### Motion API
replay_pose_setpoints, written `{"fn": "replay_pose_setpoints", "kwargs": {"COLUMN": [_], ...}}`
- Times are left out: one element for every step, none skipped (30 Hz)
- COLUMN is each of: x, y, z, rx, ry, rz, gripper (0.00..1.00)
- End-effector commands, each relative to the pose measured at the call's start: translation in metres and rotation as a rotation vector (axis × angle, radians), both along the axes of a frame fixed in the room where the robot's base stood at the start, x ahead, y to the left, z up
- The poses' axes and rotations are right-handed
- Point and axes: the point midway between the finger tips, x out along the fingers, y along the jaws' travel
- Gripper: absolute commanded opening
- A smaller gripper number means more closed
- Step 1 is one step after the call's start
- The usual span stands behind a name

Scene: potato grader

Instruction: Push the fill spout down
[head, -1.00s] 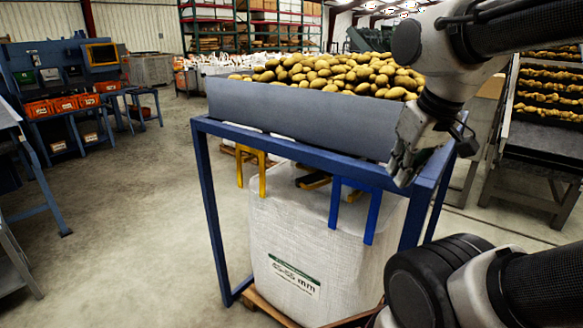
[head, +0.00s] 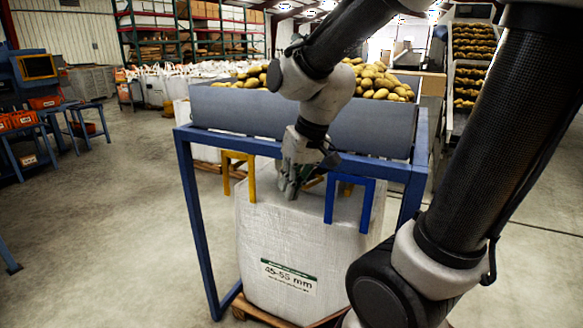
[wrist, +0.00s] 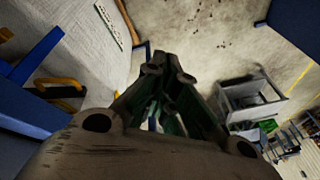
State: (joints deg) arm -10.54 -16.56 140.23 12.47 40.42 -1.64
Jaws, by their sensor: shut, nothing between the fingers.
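A white bulk bag (head: 265,230) labelled 45-55 mm stands inside a blue frame (head: 204,240) below the grey hopper. A yellow bracket (head: 252,178) and a blue bracket (head: 367,205) hang at its top. I cannot clearly make out the fill spout; the bag's top is partly hidden by my gripper and the frame. My gripper (head: 290,196) is shut and empty, pointing down at the bag's top edge between the two brackets. I cannot tell whether it touches. In the wrist view, my shut fingers (wrist: 168,66) lie beside the bag (wrist: 75,35).
The hopper (head: 235,112) full of potatoes sits above the frame, close behind my gripper. Sorting conveyors (head: 470,75) stand at the back right. Blue benches with orange crates (head: 22,119) are at the left. The floor left of the frame is clear.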

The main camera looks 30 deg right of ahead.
Motion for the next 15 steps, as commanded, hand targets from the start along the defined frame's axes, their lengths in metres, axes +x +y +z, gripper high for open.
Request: {"fn": "replay_pose_setpoints", "kwargs": {"x": [0.012,0.020,0.033,0.043,0.055,0.072,0.086,0.102,0.123,0.139,0.156,0.178,0.193,0.208,0.225], "y": [0.010,0.017,0.027,0.035,0.044,0.057,0.066,0.075,0.087,0.094,0.100,0.104,0.105,0.103,0.098], "z": [-0.009,-0.014,-0.021,-0.028,-0.035,-0.046,-0.055,-0.065,-0.078,-0.089,-0.099,-0.112,-0.122,-0.130,-0.139], "rx": [0.016,0.027,0.043,0.057,0.071,0.090,0.103,0.115,0.129,0.133,0.135,0.128,0.115,0.097,0.062], "ry": [0.002,-0.004,-0.012,-0.021,-0.032,-0.053,-0.073,-0.099,-0.139,-0.174,-0.213,-0.273,-0.322,-0.377,-0.453], "rz": [-0.001,-0.003,-0.012,-0.021,-0.032,-0.051,-0.070,-0.095,-0.134,-0.168,-0.205,-0.262,-0.309,-0.360,-0.428], "gripper": [0.00,0.00,0.00,0.00,0.00,0.00,0.00,0.00,0.00,0.00,0.00,0.00,0.00,0.00,0.00]}}
